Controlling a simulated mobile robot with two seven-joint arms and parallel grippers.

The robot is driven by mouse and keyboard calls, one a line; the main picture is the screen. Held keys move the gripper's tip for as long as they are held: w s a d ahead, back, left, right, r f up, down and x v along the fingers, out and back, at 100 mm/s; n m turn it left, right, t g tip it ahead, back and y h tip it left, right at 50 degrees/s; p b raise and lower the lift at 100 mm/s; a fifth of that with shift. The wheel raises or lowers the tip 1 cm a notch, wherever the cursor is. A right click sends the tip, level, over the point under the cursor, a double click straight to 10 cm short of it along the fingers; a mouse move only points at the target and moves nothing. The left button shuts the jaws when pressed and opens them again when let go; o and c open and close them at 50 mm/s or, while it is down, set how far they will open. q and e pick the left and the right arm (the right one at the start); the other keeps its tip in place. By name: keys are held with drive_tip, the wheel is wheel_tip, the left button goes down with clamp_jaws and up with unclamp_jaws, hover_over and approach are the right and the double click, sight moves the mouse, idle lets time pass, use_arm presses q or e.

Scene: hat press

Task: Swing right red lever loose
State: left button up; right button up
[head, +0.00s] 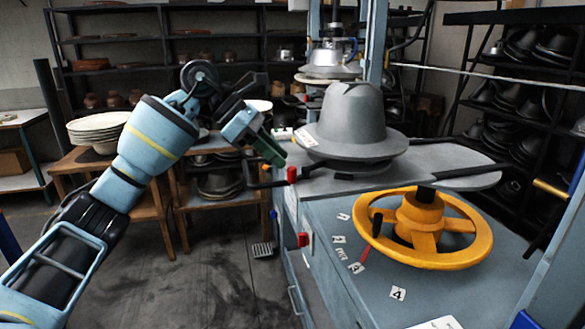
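A small red lever grip (292,174) stands upright at the front left edge of the hat press (335,215), beside a thin black bar. A second red part (303,239), perhaps a switch, sits lower on the press's side. A small red piece (357,267) also shows beneath the yellow handwheel. My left gripper (268,150) is above and slightly left of the upright red grip, apart from it in the picture. It is seen from the side, so its finger gap is unclear. I see nothing held in it. My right gripper is not in view.
A grey hat form (352,120) stands on the press top. The yellow handwheel (425,230) takes up the right front. Wooden tables with stacked plates (98,127) and shelves stand behind. A foot pedal (262,250) is on the floor, which is otherwise clear at left.

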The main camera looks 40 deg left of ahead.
sight(291, 167)
use_arm(q)
drive_tip(key=shift+x, duration=2.45)
clamp_jaws()
